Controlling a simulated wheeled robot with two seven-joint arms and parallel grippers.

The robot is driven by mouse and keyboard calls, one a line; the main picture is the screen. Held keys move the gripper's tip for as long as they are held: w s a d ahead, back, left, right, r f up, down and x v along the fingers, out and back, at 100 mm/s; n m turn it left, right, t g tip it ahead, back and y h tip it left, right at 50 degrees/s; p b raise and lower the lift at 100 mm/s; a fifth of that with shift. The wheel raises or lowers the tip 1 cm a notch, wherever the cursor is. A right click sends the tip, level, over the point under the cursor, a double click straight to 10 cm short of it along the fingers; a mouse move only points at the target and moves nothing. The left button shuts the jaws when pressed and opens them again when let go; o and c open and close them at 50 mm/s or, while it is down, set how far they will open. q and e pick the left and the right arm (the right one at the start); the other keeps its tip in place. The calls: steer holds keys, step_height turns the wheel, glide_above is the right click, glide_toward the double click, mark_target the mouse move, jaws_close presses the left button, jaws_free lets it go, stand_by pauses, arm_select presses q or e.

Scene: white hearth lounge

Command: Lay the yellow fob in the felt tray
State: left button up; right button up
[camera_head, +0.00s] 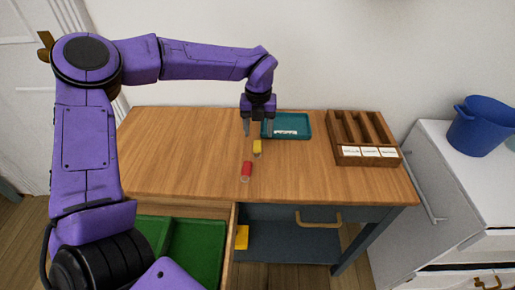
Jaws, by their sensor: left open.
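The yellow fob (257,147) lies on the wooden table top, just in front of the felt tray. The felt tray (303,121) is teal, with a low rim and a white label on its front. My left gripper (258,130) points down above and just behind the yellow fob, near the tray's left edge. Its fingers are open and apart, with nothing seen between them. Whether its tips touch the table cannot be told. My right gripper is out of view.
A red fob (246,171) lies in front of the yellow one. A wooden sorter (364,138) with labelled slots stands at the right. An open drawer with a green lining (195,250) juts out in front. A blue bucket (481,126) stands on a white cabinet. The table's left side is clear.

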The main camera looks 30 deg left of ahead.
mark_target(258, 143)
arm_select(q)
step_height(258, 143, down, 5)
steer(key=shift+s+r+p, duration=0.1)
steer(key=shift+s+p, duration=0.05)
steer(key=shift+p, duration=0.15)
jaws_close()
